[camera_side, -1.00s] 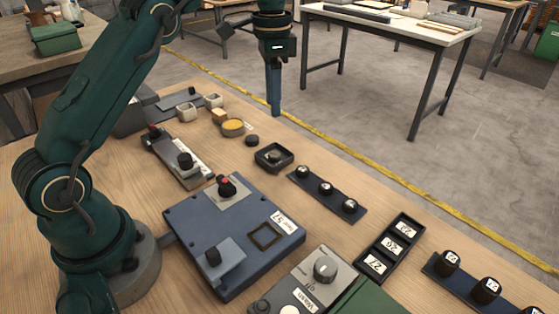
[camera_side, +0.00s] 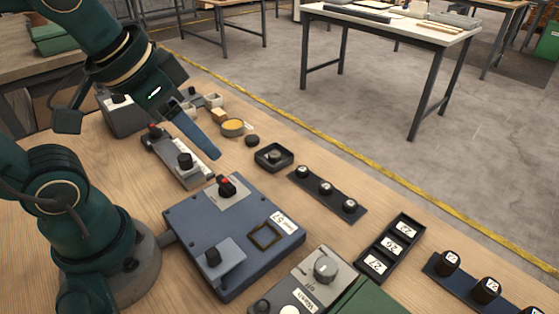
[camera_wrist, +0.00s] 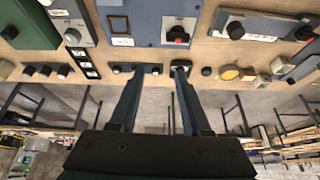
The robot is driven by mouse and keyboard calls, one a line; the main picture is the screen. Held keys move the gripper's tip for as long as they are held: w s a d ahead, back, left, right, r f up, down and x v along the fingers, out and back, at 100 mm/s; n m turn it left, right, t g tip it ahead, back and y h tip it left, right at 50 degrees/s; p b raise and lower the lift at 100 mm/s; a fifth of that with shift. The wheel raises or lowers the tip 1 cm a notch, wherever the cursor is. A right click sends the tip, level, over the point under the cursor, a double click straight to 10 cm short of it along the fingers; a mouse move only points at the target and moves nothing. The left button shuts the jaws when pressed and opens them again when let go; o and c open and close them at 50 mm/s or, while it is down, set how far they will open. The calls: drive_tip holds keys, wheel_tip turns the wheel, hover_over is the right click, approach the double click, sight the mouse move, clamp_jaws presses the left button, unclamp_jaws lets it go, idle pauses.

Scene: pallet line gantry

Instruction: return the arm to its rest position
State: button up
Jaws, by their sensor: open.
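My gripper (camera_side: 212,152) is tilted down and to the right in the side view, above the wooden table near the long grey switch panel (camera_side: 165,165). In the wrist view my gripper (camera_wrist: 159,72) shows two dark fingers spread apart with nothing between them. My arm is folded back toward its base at the left of the side view. The blue-grey box (camera_side: 190,225) with a red-topped knob and a square window lies in front of the gripper. The fingers appear clear of everything, though the exact height cannot be told.
A square black dish (camera_side: 288,165), a strip of black knobs (camera_side: 300,182) and a numbered black tray (camera_side: 405,222) stand to the right. A yellow-filled round dish (camera_side: 241,133) is near the back edge. Bare wood (camera_side: 110,175) shows between my base and the panel.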

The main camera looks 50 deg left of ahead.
drive_tip(key=shift+s+d+f, duration=0.15)
drive_tip(key=shift+s+f, duration=0.7)
drive_tip(key=shift+s, duration=0.05)
